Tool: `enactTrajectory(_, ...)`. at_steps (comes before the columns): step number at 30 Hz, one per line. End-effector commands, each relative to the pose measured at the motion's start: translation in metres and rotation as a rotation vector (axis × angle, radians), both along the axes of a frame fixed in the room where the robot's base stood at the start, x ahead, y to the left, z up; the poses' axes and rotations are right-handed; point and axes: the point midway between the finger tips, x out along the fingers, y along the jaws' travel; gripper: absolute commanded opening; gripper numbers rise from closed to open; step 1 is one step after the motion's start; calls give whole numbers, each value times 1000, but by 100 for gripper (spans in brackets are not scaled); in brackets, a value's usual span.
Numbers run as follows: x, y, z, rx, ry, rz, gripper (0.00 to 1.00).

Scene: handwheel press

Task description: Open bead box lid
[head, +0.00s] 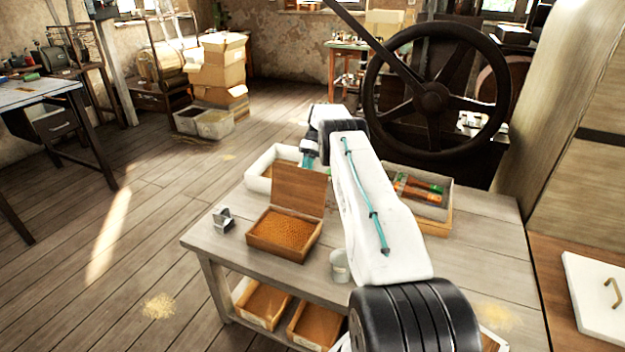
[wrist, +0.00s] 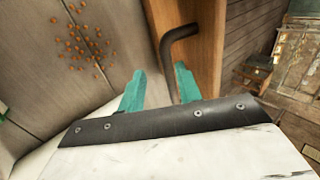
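The wooden bead box (head: 270,250) stands on the grey table, full of small orange-brown beads (head: 284,230). Its brown lid (head: 298,190) stands up, roughly upright, at the back edge of the box. My gripper (head: 309,153) is above and behind the lid's top edge in the head view, partly hidden by my arm. In the wrist view my teal fingers (wrist: 160,90) are apart. A dark bent handle (wrist: 178,45) on a wooden panel (wrist: 205,65) lies by the right finger; I cannot tell if they touch.
A pale tray (head: 262,170) stands behind the box. A small metal object (head: 223,220) and a grey cup (head: 340,266) flank it. A tray of tools (head: 430,210) is at right. A large handwheel (head: 432,95) rises behind. Loose beads (wrist: 82,42) lie on grey boards.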

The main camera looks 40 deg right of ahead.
Motion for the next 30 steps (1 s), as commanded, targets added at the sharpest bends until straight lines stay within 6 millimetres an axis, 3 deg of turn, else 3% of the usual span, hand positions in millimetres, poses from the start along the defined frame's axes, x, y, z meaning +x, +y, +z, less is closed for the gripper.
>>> enactTrajectory(4, -4, 1, 29, -1, 0, 0, 33)
enactTrajectory(17, -51, 24, 32, 2, 1, -1, 33)
enactTrajectory(30, -121, 60, 38, 2, 1, -1, 33)
